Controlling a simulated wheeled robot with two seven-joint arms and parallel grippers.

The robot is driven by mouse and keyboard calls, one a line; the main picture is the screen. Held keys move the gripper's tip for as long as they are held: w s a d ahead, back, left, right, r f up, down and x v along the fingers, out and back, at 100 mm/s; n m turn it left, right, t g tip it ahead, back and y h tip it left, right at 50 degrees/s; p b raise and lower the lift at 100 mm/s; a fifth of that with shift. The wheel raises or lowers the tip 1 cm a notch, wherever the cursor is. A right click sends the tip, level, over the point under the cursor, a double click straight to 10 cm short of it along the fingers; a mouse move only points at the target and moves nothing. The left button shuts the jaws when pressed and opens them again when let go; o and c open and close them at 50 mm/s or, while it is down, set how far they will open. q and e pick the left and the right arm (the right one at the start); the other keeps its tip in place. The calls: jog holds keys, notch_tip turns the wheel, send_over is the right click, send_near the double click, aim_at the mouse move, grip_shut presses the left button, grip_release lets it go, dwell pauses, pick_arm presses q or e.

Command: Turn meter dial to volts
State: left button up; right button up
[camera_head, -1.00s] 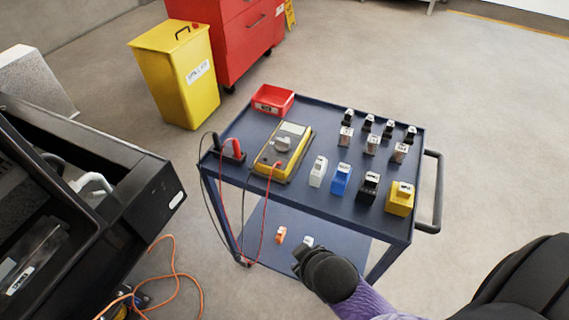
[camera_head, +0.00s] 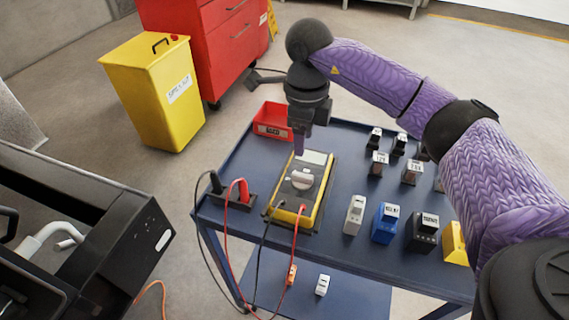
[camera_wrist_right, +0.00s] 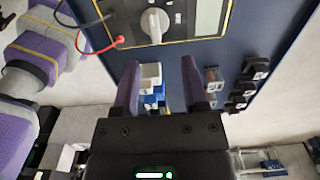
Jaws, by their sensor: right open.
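The yellow-framed meter (camera_head: 312,210) lies on the blue cart's top, with a pale display at its far end. Its grey dial knob (camera_head: 302,178) is in the middle; I cannot read its setting. My right gripper (camera_head: 299,148) points down over the display end of the meter, just beyond the dial. In the right wrist view the fingers (camera_wrist_right: 160,68) are open with nothing held, and the dial (camera_wrist_right: 154,25) shows ahead of the tips, apart from them. My left gripper is not in view.
Black and red leads run from the meter to a black holder (camera_head: 232,199) at the cart's left. A red bin (camera_head: 272,120) stands behind. White, blue, black and yellow blocks (camera_head: 384,222) stand right of the meter. A yellow spill bin (camera_head: 150,90) stands on the floor.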

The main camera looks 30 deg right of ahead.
aim_at(303, 175)
jog(key=f, duration=0.2)
jog(key=s+f+b, duration=0.1)
jog(key=f, duration=0.1)
jog(key=shift+s, duration=0.1)
notch_tip(303, 175, down, 5)
jog(key=shift+a+r+b, duration=0.1)
jog(key=shift+b, duration=0.7)
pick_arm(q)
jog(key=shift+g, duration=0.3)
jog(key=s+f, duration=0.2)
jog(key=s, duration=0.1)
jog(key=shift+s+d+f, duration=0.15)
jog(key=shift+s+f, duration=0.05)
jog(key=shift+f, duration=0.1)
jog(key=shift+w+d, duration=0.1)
pick_arm(e)
jog(key=shift+c, duration=0.3)
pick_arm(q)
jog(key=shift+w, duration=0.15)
pick_arm(e)
grip_shut()
